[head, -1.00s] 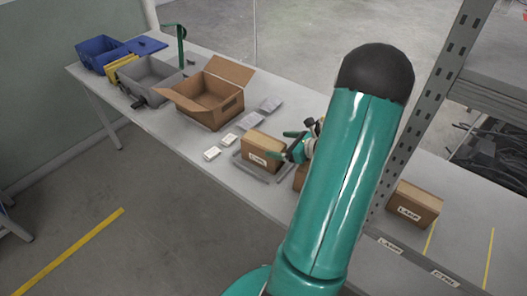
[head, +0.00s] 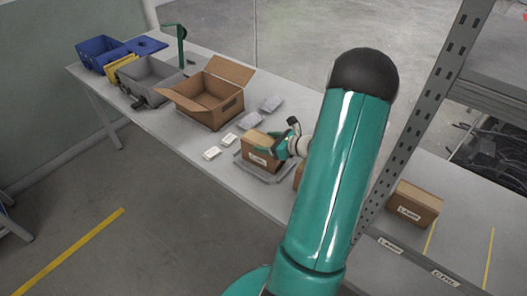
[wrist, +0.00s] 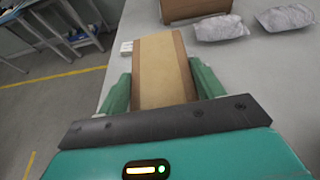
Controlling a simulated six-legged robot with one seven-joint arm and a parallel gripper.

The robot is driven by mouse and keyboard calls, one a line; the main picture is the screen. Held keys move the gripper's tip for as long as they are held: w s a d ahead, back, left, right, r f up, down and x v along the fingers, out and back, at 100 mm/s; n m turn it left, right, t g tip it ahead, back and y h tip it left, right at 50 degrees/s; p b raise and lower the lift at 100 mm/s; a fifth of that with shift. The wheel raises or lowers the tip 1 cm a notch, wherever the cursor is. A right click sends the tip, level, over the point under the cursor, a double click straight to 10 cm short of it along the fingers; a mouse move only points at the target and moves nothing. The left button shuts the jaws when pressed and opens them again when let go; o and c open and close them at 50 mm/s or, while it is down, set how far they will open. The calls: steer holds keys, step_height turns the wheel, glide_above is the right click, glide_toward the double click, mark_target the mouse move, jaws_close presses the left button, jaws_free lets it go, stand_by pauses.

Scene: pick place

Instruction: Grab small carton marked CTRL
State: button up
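A small brown carton (head: 261,160) with a white label on its front stands on a grey tray at the front edge of the table. The label print is too small to read surely. My gripper (head: 277,145) is at this carton, its fingers reaching along its sides from the right. In the wrist view the carton (wrist: 163,68) lies between the two green fingers (wrist: 160,88), one close along each side. The fingers stand wide apart, and no firm grip shows. Another brown carton is mostly hidden behind my arm.
A carton (head: 414,204) with an unclear label sits at the right by the shelf post. An open cardboard box (head: 215,104), grey bin (head: 148,76) and blue bin (head: 98,52) stand farther left. Grey bags (head: 271,104) and small white boxes (head: 211,153) lie near the tray (head: 271,177).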

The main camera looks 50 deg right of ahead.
steer(key=c, duration=0.7)
steer(key=shift+c, duration=0.4)
steer(key=shift+r, duration=0.15)
